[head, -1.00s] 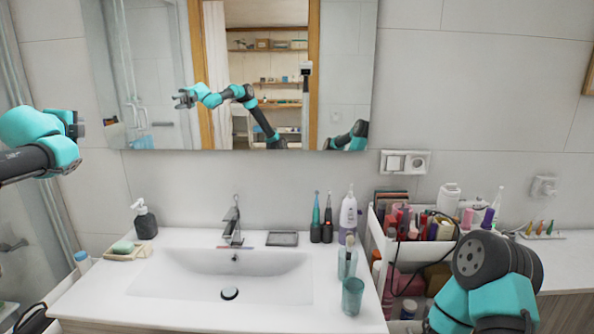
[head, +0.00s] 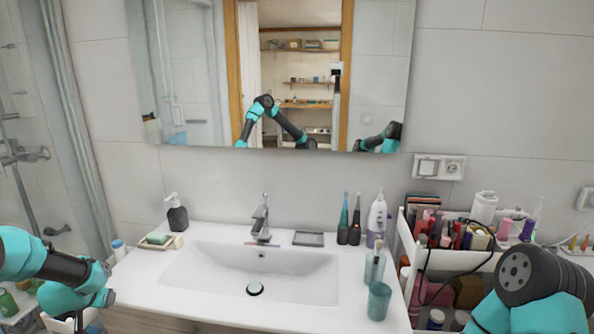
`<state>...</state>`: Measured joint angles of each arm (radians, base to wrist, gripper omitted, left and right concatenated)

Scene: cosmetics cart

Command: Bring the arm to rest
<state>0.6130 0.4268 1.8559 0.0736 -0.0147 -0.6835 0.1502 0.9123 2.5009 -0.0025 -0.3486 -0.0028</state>
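My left arm comes in at the lower left of the head view, bent downward beside the counter's left end. Its gripper is not clearly visible; the wrist parts hang near the counter's left front corner. My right arm fills the lower right corner in front of the cosmetics cart (head: 408,240), and its gripper is out of frame. The white cart holds several bottles, tubes and a dark cable. No object can be seen held by either arm.
The white sink (head: 262,270) lies between the arms and is empty. A teal cup (head: 379,301) and a clear cup (head: 374,266) stand at its right. A soap dispenser (head: 177,213) and soap dish (head: 157,241) stand at its left. A mirror (head: 200,75) hangs behind.

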